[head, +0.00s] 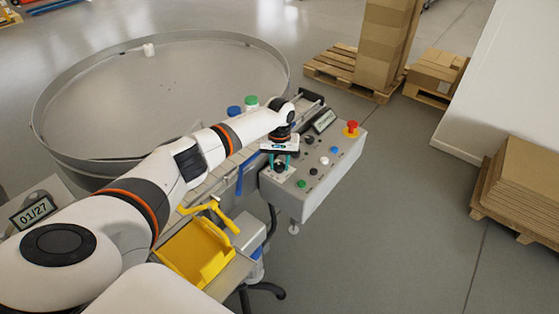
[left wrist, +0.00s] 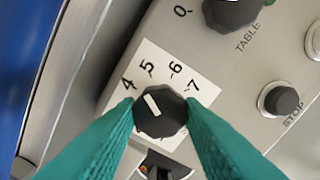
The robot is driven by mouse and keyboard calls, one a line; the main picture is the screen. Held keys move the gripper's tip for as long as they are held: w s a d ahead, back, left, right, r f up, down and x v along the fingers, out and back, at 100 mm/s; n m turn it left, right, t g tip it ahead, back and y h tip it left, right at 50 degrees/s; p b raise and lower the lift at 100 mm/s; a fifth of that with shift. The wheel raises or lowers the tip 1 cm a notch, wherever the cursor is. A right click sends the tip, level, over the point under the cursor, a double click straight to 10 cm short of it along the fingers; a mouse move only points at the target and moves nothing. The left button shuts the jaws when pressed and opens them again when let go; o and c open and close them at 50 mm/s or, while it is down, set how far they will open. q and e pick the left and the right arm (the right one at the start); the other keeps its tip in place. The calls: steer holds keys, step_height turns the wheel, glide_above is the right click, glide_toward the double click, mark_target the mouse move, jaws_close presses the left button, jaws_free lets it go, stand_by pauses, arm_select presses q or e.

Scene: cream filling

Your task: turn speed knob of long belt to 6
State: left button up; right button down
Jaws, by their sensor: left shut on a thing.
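The speed knob (left wrist: 160,112) is black and faceted, with a white pointer line, on a white dial plate (left wrist: 205,91) marked 4, 5, 6 and 7. The pointer aims up and left, between the 4 and the 5. My left gripper (left wrist: 160,113) has its teal fingers shut on the knob, one on each side. In the head view my left gripper (head: 280,162) reaches over the near left end of the grey control box (head: 310,193). The knob (head: 279,168) shows there only in part between the fingers. My right gripper is not in view.
Beside the knob are the TABLE knob (left wrist: 234,10) and the STOP button (left wrist: 281,100). A red emergency button (head: 351,128) stands at the box's far end. A yellow bin (head: 197,250) is nearer me. A large round table (head: 160,90) lies at the left.

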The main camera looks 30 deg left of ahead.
arm_select(q)
steer(key=m, duration=0.5)
steer(key=shift+m+p, duration=0.3)
steer(key=m, duration=0.3)
steer(key=shift+m, duration=0.8)
steer(key=o, duration=1)
